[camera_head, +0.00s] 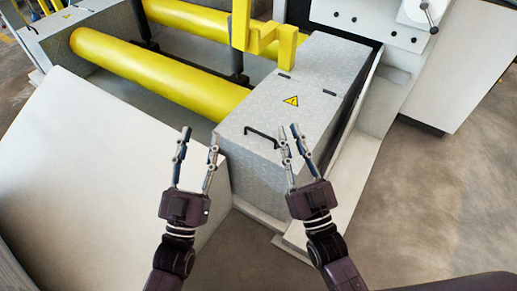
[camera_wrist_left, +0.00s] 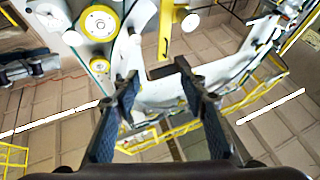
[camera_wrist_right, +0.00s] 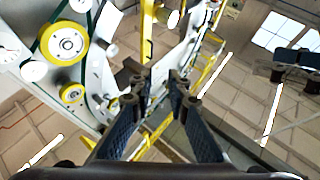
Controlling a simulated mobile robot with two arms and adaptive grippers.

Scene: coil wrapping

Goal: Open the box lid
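A grey metal box (camera_head: 308,90) with a checker-plate lid stands in the middle of the head view. A yellow warning triangle and a dark bar handle (camera_head: 263,137) are on its top, the handle near the front edge. The lid appears closed. My left gripper (camera_head: 199,137) is open and empty, in front of the box's left front corner. My right gripper (camera_head: 289,131) is open and empty, just right of the handle in the picture; I cannot tell if it touches the lid. Both wrist views look up past open fingers, showing left fingers (camera_wrist_left: 157,78) and right fingers (camera_wrist_right: 158,90).
Two yellow rollers (camera_head: 150,70) lie behind and left of the box. A yellow bracket (camera_head: 265,38) stands at its back edge. A white slanted panel (camera_head: 90,160) fills the left. A white machine cabinet (camera_head: 455,60) stands right. Open floor (camera_head: 430,200) lies front right.

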